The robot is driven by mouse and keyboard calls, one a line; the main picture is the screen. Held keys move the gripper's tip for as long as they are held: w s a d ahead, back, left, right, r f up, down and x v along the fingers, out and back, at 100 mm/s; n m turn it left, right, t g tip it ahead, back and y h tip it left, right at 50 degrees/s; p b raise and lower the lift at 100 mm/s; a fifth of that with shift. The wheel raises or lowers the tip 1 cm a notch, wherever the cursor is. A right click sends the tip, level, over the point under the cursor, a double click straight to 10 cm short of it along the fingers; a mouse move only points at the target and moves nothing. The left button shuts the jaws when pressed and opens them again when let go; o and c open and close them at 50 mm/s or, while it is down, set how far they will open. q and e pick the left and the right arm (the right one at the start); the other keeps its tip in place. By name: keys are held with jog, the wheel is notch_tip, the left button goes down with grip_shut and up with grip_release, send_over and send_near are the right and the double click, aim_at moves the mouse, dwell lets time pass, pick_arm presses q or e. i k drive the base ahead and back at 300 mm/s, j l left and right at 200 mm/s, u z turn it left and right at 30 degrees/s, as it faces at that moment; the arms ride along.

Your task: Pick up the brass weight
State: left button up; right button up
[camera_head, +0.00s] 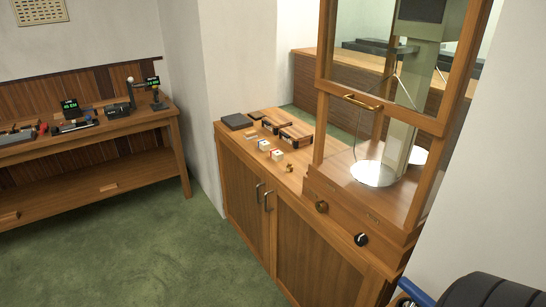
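A small brass-coloured piece (289,168), which looks like the brass weight, stands on the wooden cabinet top (240,139). It is near the front edge, left of the tall glazed wooden case (328,150). It is too small to make out its shape well. Neither of my grippers can be made out in the view.
Two small white blocks with coloured tops (277,155) stand just behind the brass piece. Brown boxes (295,134) and a dark flat slab (236,121) lie farther back. A wooden bench (140,122) with small devices stands at left. Green floor (150,250) is clear between.

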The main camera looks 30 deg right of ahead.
aim_at(289, 168)
jog(key=i, duration=1.2)
jog(key=i+z, duration=0.1)
jog(key=i, duration=1.1)
jog(key=i+j, duration=0.2)
jog(key=i, duration=1)
jog(key=z, duration=0.45)
jog(key=i+z, duration=0.15)
jog(key=z, duration=0.3)
jog(key=j+z, duration=0.1)
jog(key=z, duration=0.35)
jog(key=i+j+z, duration=0.1)
jog(key=z, duration=0.35)
